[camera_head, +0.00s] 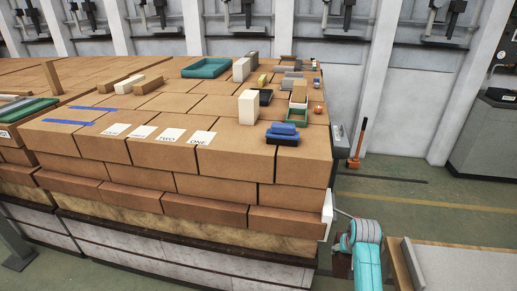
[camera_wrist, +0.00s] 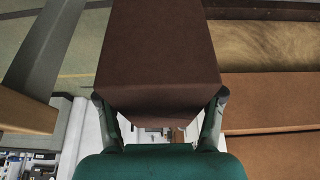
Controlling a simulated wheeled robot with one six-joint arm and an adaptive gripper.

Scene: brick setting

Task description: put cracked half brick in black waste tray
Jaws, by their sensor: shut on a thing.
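My gripper (camera_wrist: 160,110) shows in the wrist view with its two dark fingers on either side of a dark brown brick (camera_wrist: 158,50), shut on it. The brick fills the upper middle of that view; I cannot make out a crack. In the head view, my teal arm is at the lower right, beside the stack's front right corner, and a small brown patch (camera_head: 341,264) shows next to it, perhaps the held brick. A dark tray (camera_head: 268,96) sits on the stack behind a cream block; I cannot tell whether it is the black waste tray.
The wide brown brick stack (camera_head: 130,150) bears a teal tray (camera_head: 205,67), a cream block (camera_head: 248,107), blue blocks (camera_head: 284,130), a green-rimmed box (camera_head: 298,113) and numbered white cards (camera_head: 171,135). Its middle top is mostly clear. A bench (camera_head: 460,268) stands at the lower right.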

